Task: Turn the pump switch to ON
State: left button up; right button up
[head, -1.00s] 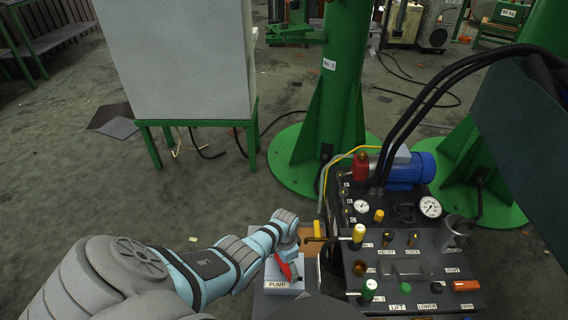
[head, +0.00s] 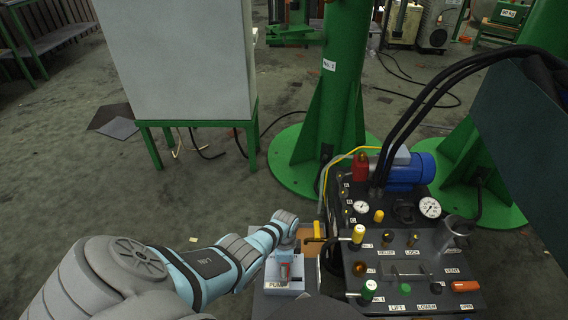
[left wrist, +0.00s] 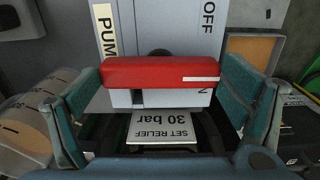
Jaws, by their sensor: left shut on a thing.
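The pump switch box (head: 283,289) is light grey with a PUMP label and stands at the bottom centre of the head view. Its red switch handle (left wrist: 150,72) spans between my left gripper's teal fingers in the left wrist view. A white line marks the handle's right end. My left gripper (head: 286,246) is over the box and shut on the handle. OFF is printed on the panel beyond the handle in the wrist view; a partly hidden letter N shows just below the handle. My right gripper is not in view.
The dark control panel (head: 440,268) with knobs and levers stands right of the box. A yellow-topped lever (head: 358,235) is close to my gripper. A SET RELIEF 30 bar label (left wrist: 163,129) shows in the wrist view. A blue motor (head: 408,172) and gauges are behind.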

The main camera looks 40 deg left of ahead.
pick_arm(q)
jog(key=shift+s+d, duration=0.1)
jog(key=o, duration=0.9)
jog(key=shift+c, duration=0.2)
jog(key=shift+r, duration=0.35)
notch_tip(320, 180, up, 11)
jog(key=shift+r, duration=0.15)
